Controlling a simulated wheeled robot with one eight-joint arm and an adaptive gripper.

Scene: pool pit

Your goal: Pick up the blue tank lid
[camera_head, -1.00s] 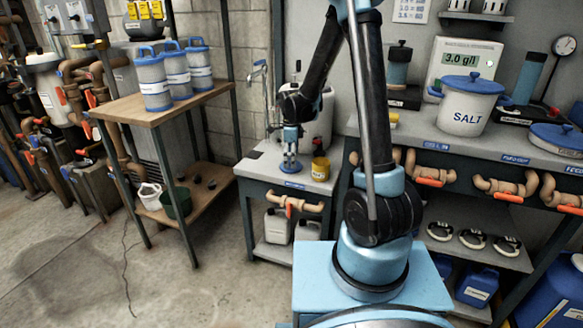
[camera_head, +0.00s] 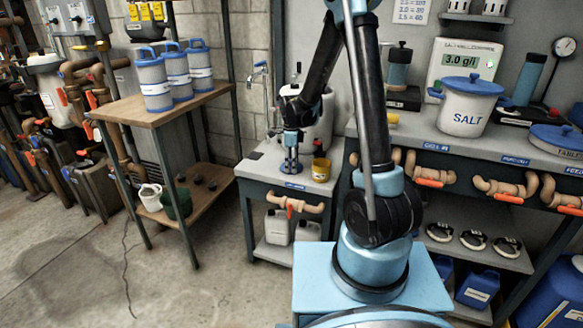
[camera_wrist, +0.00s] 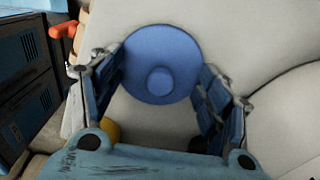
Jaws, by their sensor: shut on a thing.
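The blue tank lid (camera_wrist: 160,65) is a round blue disc with a small raised knob, seen from above in the wrist view. In the head view the lid (camera_head: 291,168) is small, at the grey bench top, and mostly hidden by the fingers. My gripper (camera_wrist: 160,78) has one finger on each side of the disc and is shut on it, across its rim. In the head view my gripper (camera_head: 291,160) points straight down over the bench. Any gap between lid and bench is too small to tell.
An orange-handled pipe valve (camera_head: 295,204) is on the bench front. A wooden table (camera_head: 165,108) with blue-topped canisters is at left.

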